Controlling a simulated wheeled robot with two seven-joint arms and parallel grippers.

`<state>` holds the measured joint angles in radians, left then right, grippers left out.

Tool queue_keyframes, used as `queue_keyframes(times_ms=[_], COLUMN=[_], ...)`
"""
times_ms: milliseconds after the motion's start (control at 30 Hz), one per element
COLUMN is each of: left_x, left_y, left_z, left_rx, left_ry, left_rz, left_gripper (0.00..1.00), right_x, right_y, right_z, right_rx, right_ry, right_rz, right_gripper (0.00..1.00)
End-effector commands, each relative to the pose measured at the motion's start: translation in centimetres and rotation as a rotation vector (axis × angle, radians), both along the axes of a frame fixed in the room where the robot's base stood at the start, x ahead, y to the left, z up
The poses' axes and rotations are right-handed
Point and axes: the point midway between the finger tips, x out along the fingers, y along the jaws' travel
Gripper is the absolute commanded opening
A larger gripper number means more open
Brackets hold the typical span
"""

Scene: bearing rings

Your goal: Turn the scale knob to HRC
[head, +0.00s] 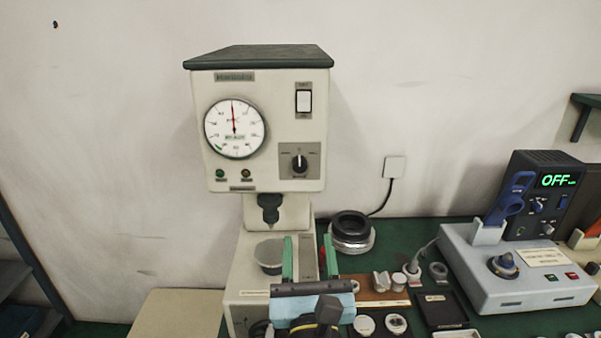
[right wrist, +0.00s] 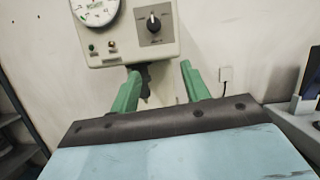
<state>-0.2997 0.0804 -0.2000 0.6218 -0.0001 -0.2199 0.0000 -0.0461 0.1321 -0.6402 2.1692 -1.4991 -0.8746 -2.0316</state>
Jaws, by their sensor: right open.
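The scale knob (head: 299,163) is a black knob with a white pointer line on a grey plate, on the lower right of the hardness tester's cream head (head: 272,110). Its pointer stands about straight up; the plate's labels are too small to read. The knob also shows in the right wrist view (right wrist: 153,23). My right gripper (head: 307,256) has two green fingers, spread open and empty, below the knob and in front of the tester. In the right wrist view its fingers (right wrist: 160,82) stand apart, below the knob and not touching it. My left gripper is not in view.
The tester has a dial (head: 234,128), a white switch (head: 304,101) and an indenter (head: 269,207) below its head. Small parts crowd the green bench.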

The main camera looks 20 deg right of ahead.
Motion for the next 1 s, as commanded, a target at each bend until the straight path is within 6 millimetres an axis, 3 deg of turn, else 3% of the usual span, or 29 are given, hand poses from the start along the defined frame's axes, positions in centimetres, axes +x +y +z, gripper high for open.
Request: queue_keyframes(times_ms=[100,267,700,1000], left_x=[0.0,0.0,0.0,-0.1], left_y=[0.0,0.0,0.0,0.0], left_z=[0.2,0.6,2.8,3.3], left_rx=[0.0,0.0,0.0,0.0], left_ry=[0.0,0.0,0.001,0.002], left_rz=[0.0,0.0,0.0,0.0], left_gripper=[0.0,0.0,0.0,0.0], right_x=[-0.3,0.8,8.8,11.4], right_y=[0.6,0.5,-1.5,-2.1], right_z=[1.8,2.8,6.1,7.0], right_rx=[-0.107,-0.135,-0.133,-0.13], right_ry=[-0.038,-0.048,-0.044,-0.042], right_rz=[-0.021,-0.031,-0.029,-0.027], right_gripper=[0.46,0.46,0.46,0.46])
